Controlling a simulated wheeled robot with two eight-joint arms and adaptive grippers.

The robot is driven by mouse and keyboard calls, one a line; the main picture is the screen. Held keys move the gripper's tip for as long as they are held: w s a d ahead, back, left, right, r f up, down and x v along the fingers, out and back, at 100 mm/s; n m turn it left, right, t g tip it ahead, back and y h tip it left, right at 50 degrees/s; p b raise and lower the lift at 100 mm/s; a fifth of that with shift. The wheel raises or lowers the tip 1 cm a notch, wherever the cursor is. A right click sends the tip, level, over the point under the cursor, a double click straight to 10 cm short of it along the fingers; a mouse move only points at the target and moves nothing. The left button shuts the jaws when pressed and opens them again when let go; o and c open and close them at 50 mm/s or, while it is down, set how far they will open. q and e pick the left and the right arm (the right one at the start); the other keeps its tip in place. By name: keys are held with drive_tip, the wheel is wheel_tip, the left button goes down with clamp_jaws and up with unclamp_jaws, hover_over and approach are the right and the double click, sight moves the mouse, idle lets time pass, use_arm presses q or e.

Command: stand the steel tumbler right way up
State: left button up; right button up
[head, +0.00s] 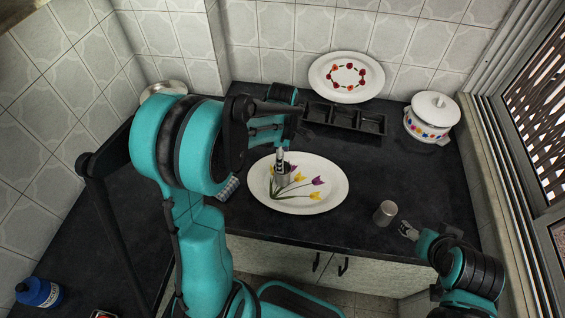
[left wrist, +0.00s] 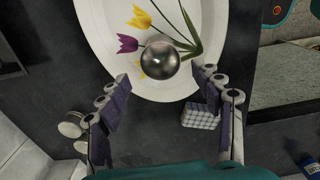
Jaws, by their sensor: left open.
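A steel tumbler (head: 283,179) stands on an oval white plate with painted tulips (head: 325,180). In the left wrist view the tumbler (left wrist: 158,61) shows a closed, shiny round face upward, so it looks upside down. My left gripper (head: 280,158) is directly above it, pointing down. Its fingers are spread apart and empty, with the tumbler ahead of them in the left wrist view. A second steel tumbler (head: 385,213) is on the black counter, right of the plate; which way up it is I cannot tell. My right gripper (head: 407,230) is beside it, too small to read.
A black compartment tray (head: 345,120) lies behind the plate. A plate with red flowers (head: 346,77) leans on the tiled wall. A lidded white pot (head: 432,117) is at the back right. A checkered sponge-like block (head: 228,188) lies left of the plate. A blue bottle (head: 38,292) is front left.

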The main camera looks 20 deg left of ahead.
use_arm(q)
drive_tip(key=s+d+r+m+t, duration=0.3)
drive_tip(key=s+r+m, duration=0.3)
drive_tip(key=m, duration=0.4)
drive_tip(key=s+d+r+m+t, duration=0.3)
drive_tip(key=s+r+m, duration=0.3)
drive_tip(key=m, duration=0.5)
drive_tip(key=shift+s+d+t, duration=0.25)
drive_tip(key=shift+s+t, duration=0.35)
drive_tip(key=shift+s, duration=0.45)
drive_tip(key=shift+r, duration=0.1)
